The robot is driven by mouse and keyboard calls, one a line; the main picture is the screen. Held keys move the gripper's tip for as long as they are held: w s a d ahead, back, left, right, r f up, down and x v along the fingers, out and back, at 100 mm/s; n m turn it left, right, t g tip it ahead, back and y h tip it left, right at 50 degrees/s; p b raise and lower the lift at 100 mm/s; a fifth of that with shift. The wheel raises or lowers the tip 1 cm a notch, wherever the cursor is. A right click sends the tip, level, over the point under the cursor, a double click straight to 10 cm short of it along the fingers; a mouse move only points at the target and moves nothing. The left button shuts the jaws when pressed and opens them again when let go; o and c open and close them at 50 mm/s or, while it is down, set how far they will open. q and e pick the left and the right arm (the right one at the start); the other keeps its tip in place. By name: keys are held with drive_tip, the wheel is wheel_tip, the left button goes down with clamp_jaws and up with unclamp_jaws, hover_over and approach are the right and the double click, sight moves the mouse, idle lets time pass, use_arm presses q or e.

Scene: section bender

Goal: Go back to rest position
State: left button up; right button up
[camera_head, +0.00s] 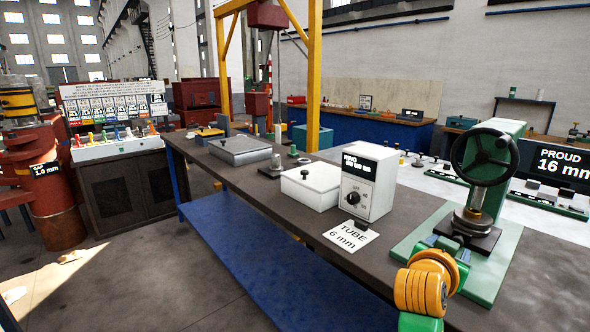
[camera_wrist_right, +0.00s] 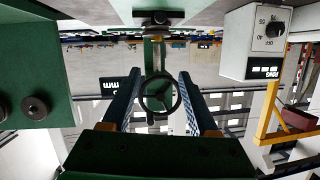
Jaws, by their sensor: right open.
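My right gripper (camera_head: 446,246) is at the front of the green bender (camera_head: 507,155), low by its base, with my orange and green wrist behind it. In the right wrist view, which looks upside down, the two dark fingers of this gripper (camera_wrist_right: 160,77) stand apart with nothing held between them. The bender's black handwheel (camera_head: 485,157) shows between the fingers in that view (camera_wrist_right: 160,95), farther off. Whether the fingers touch the bender's base cannot be told. My left gripper is not in view.
A white lidded box (camera_head: 311,186) and a grey one (camera_head: 240,150) sit farther along the dark bench (camera_head: 255,196). Open floor lies to the left.

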drive_tip(key=s+a+f+n+g+y, duration=0.1)
drive_tip(key=s+a+f+n+y, duration=0.3)
drive_tip(key=f, duration=0.6)
drive_tip(key=s+f+n+g+y, duration=0.1)
drive_tip(key=s+f+n+g, duration=0.1)
drive_tip(key=s+f, duration=0.6)
drive_tip(key=s+a+f+n+g+y, duration=0.2)
drive_tip(key=s+a+f+n+y, duration=0.15)
drive_tip(key=s+f, duration=0.4)
drive_tip(key=s+a+f+n+g+y, duration=0.25)
drive_tip(key=s+a+f, duration=0.25)
drive_tip(key=s, duration=0.5)
wheel_tip(320, 180, down, 18)
drive_tip(key=s+g, duration=0.1)
drive_tip(key=s, duration=0.1)
drive_tip(key=s+d+f+g+h, duration=0.1)
drive_tip(key=s+d+f, duration=0.1)
drive_tip(key=s+f, duration=0.6)
drive_tip(key=s, duration=0.3)
drive_tip(key=shift+s+d+f, duration=0.25)
drive_tip(key=shift+f, duration=0.15)
drive_tip(key=shift+g, duration=0.25)
